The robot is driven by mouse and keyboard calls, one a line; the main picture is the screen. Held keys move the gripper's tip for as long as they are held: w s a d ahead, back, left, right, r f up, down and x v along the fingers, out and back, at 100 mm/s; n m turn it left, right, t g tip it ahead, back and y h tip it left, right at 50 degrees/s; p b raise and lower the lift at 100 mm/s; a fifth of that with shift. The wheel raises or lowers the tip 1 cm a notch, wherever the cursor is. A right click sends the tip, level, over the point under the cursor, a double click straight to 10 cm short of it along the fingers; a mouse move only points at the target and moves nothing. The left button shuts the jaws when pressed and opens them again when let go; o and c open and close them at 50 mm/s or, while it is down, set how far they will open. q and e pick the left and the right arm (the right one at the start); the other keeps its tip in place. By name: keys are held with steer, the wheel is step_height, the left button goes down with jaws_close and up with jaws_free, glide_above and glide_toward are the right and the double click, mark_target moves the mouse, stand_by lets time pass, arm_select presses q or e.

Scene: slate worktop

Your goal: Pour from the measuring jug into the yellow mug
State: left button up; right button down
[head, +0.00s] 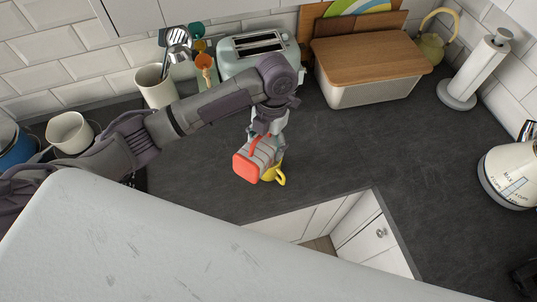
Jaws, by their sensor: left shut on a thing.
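The measuring jug (246,169) has a greyish body with a red-orange end and a red-orange handle. My left gripper (266,133) points down from above and is shut on the jug. The jug is tipped over, with its red-orange end facing the camera. The yellow mug (279,178) is just behind and to the right of the jug, which hides much of it. Its handle shows at the right. I cannot tell whether jug and mug touch, or whether anything is flowing. My right gripper is not in view.
A toaster (253,50), a utensil pot (155,87) and a wood-lidded bin (371,60) line the back. A paper towel holder (478,68) and a kettle (509,175) stand at the right. The slate worktop (367,150) is clear between mug and kettle.

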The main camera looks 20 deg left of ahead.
arm_select(q)
steer(key=shift+w+d+g+y, duration=0.25)
steer(key=shift+w+g, duration=0.25)
steer(key=shift+g, duration=0.4)
stand_by(0.7)
steer(key=shift+s+a+t, duration=0.2)
steer(key=shift+s+t, duration=0.3)
steer(key=shift+t, duration=0.3)
steer(key=shift+s+a+t+h, duration=0.2)
steer(key=shift+s+t+h, duration=0.3)
steer(key=shift+t, duration=0.4)
steer(key=shift+s, duration=0.1)
